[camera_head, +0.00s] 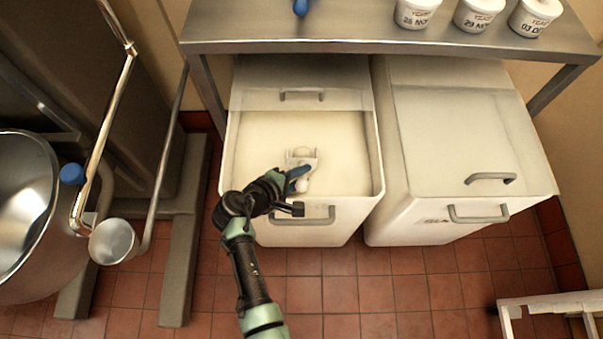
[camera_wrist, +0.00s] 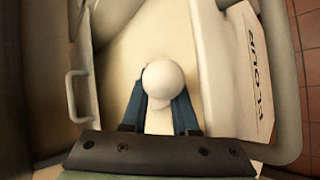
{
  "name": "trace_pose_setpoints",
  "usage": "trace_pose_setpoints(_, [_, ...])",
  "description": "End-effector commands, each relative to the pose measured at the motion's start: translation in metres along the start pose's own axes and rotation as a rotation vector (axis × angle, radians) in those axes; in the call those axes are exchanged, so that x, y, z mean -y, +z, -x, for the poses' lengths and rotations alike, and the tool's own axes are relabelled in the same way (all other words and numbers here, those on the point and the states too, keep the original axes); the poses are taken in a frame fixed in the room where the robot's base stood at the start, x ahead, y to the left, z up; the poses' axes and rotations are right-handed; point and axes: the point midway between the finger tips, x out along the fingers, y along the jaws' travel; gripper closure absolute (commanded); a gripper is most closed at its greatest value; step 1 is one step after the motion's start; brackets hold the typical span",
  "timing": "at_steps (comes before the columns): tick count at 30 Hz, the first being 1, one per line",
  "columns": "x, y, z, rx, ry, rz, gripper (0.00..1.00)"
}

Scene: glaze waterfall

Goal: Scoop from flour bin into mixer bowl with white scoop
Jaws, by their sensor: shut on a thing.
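The flour bin (camera_head: 230,180) stands open under the steel table, with pale flour (camera_head: 345,140) filling it nearly level. My gripper (camera_head: 299,178) is over the bin's front half, its blue fingers shut on the handle of the white scoop (camera_head: 302,155). The scoop's head is at the flour surface and holds a pale mound; how deep it sits I cannot tell. In the wrist view the scoop's round knob (camera_wrist: 164,79) shows between the fingers (camera_wrist: 160,100) and hides the scoop's head. The steel mixer bowl (camera_head: 22,205) is at the far left.
A bent mixer bar (camera_head: 108,115) and a pale cup-like part (camera_head: 114,241) stand between bowl and bin. The steel table (camera_head: 350,22) overhangs the back. Tiled floor (camera_head: 370,290) is open in front.

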Motion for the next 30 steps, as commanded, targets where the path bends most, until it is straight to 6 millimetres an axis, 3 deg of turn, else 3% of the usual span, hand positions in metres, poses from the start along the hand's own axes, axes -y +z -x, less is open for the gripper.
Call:
trace_pose_setpoints(1, [0.008, 0.002, -0.003, 0.003, -0.011, 0.006, 1.0])
trace_pose_setpoints(6, [0.007, 0.002, -0.001, 0.003, -0.012, 0.007, 1.0])
trace_pose_setpoints(16, [-0.033, 0.009, 0.024, -0.002, 0.018, -0.011, 1.0])
trace_pose_setpoints(30, [-0.055, 0.015, 0.043, -0.018, 0.073, -0.047, 1.0])
